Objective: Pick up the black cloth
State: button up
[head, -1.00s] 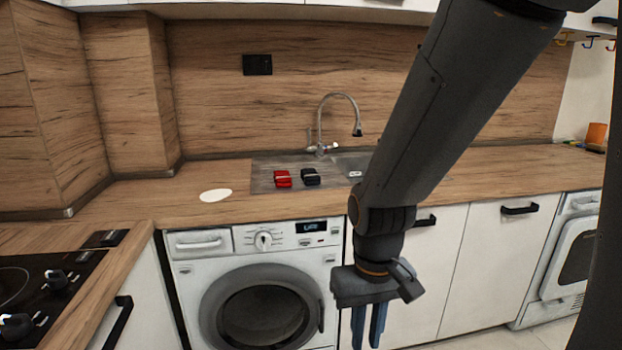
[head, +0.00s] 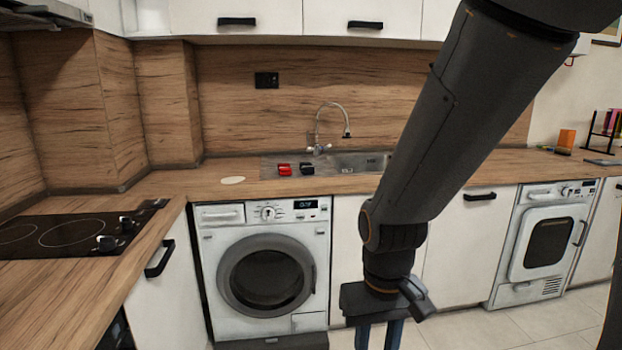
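The black cloth (head: 307,169) is a small dark folded bundle on the steel drainboard of the sink, left of the basin. A similar red bundle (head: 285,170) lies just to its left. My gripper (head: 378,340) hangs low in front of the white cabinets, below and to the right of the cloth and well apart from it. Its two blue fingers point down with a gap between them and nothing seen in the gap. The fingertips are cut off by the bottom edge of the picture.
The sink (head: 350,168) with its tall tap (head: 318,130) is set in the wooden counter (head: 210,181). A white disc (head: 233,180) lies left of it. A washing machine (head: 268,275) stands below. A hob (head: 70,233) is at left. Floor shows at lower right.

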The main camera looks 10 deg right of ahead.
aim_at(306, 168)
jog(key=z, duration=0.8)
jog(key=i, duration=1.85)
jog(key=u, duration=0.75)
